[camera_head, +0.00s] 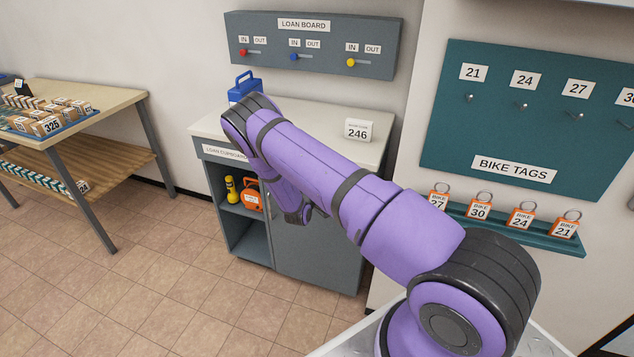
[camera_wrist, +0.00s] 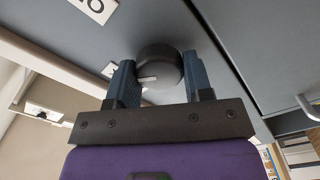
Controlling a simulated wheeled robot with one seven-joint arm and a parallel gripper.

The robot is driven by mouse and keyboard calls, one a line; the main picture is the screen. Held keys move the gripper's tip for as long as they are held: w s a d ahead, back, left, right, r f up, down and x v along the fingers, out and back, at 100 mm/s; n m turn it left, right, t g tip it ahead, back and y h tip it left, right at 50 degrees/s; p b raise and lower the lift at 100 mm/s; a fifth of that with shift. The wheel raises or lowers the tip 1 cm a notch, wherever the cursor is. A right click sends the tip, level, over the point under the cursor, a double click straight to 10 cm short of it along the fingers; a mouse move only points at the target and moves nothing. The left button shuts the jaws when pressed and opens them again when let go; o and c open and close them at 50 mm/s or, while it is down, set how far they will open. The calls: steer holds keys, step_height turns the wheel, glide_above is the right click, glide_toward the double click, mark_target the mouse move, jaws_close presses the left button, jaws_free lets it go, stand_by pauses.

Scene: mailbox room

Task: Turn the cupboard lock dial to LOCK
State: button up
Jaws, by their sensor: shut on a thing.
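The lock dial (camera_wrist: 158,62) is a dark round knob on the cupboard's grey front in the wrist view. A short white mark shows on its lower left side. My gripper (camera_wrist: 159,72) has one finger on each side of the dial and is shut on it. A white label, partly cut off, sits at the top left of the wrist view; its word is not fully readable. In the head view the loan cupboard (camera_head: 315,245) stands against the wall. My arm covers the dial there, and my gripper (camera_head: 298,215) is mostly hidden.
The cupboard top holds a blue case (camera_head: 245,88) and a white 246 sign (camera_head: 358,130). The open shelves at left hold a yellow torch (camera_head: 231,189) and an orange item (camera_head: 251,197). A parcel table (camera_head: 125,97) stands further left, with clear floor between.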

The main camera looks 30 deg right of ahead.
steer(key=n, duration=0.6)
steer(key=shift+f, duration=0.1)
steer(key=shift+a+n, duration=0.1)
steer(key=shift+n, duration=0.3)
steer(key=o, duration=0.9)
steer(key=v, duration=1)
steer(key=shift+s+a, duration=0.25)
steer(key=shift+a, duration=0.05)
